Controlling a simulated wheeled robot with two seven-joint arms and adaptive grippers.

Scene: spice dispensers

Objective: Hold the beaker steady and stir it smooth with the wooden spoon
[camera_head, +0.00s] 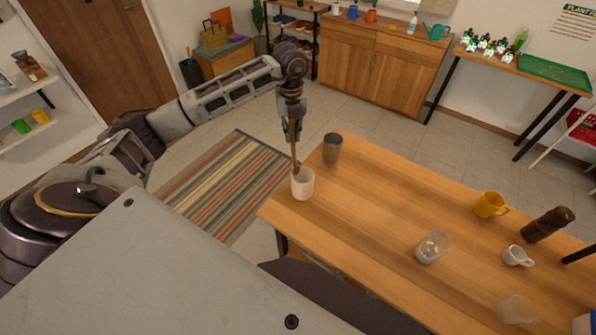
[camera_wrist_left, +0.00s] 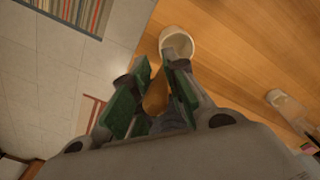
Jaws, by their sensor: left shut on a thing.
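My left gripper (camera_head: 291,128) is above the near left corner of the table, pointing down. It is shut on the wooden spoon (camera_head: 294,156), which hangs nearly upright. The spoon's lower end reaches into the mouth of a white beaker (camera_head: 303,187) standing upright near the table's left edge. How deep the spoon sits is hidden by the beaker wall. In the left wrist view the spoon (camera_wrist_left: 155,98) lies between the green-padded fingers, with the white beaker (camera_wrist_left: 164,40) beyond their tips. No gripper holds the beaker. My right gripper is not in view.
On the wooden table (camera_head: 385,205), a grey cup (camera_head: 332,148) stands just behind the beaker. Farther right are a clear container (camera_head: 433,246), a yellow mug (camera_head: 489,205), a white cup (camera_head: 517,256) and a dark brown grinder (camera_head: 549,224). The table's middle left is clear.

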